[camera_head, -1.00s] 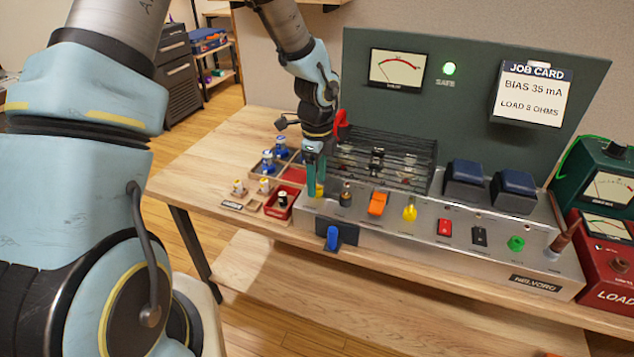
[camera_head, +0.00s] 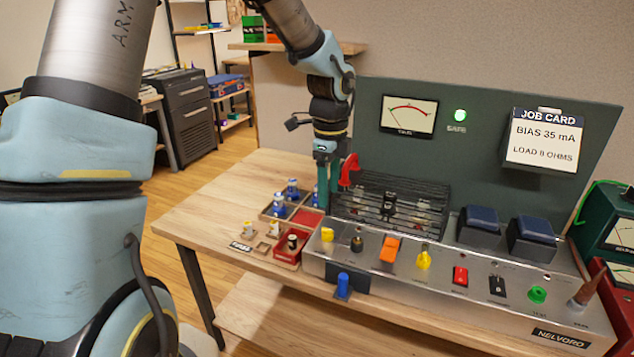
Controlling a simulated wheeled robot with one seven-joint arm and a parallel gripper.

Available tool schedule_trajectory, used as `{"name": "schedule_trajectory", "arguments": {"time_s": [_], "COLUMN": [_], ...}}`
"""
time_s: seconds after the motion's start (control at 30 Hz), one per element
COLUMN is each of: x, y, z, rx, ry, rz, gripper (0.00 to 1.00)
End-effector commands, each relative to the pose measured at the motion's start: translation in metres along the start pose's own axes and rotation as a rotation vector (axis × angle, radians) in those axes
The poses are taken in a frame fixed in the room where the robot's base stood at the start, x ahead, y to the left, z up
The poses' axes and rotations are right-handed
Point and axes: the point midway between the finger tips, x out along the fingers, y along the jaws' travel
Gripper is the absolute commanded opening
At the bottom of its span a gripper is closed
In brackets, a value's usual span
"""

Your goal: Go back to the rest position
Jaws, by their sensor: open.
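My gripper (camera_head: 323,203) points down above the left end of the metal amplifier chassis (camera_head: 345,268), near the red lever (camera_head: 349,171). Its two green fingers are apart, with nothing seen between them. A yellow knob (camera_head: 327,234) on the chassis sits just below the fingertips, with a gap between. My arm reaches in from the upper left.
The wire cage (camera_head: 395,200) stands right of my gripper. A divided tray (camera_head: 270,212) with blue-topped parts and a red bin (camera_head: 288,249) lie left. The green back panel (camera_head: 470,130) rises behind. A shelf (camera_head: 345,47) is above. The table's left side (camera_head: 205,208) is clear.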

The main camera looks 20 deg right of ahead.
Motion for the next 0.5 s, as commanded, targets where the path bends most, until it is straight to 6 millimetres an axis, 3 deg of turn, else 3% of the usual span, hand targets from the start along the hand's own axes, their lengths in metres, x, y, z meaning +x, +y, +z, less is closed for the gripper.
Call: {"name": "schedule_trajectory", "arguments": {"time_s": [0.17, 0.27, 0.37, 0.5], "x": [0.000, -0.003, -0.007, -0.014], "y": [0.002, 0.016, 0.045, 0.108], "z": [0.004, 0.026, 0.067, 0.128], "rx": [-0.025, -0.171, -0.478, -1.067], "ry": [-0.002, -0.011, -0.021, -0.020], "rz": [-0.001, -0.004, -0.017, -0.055], "gripper": [0.67, 0.67, 0.67, 0.67]}}
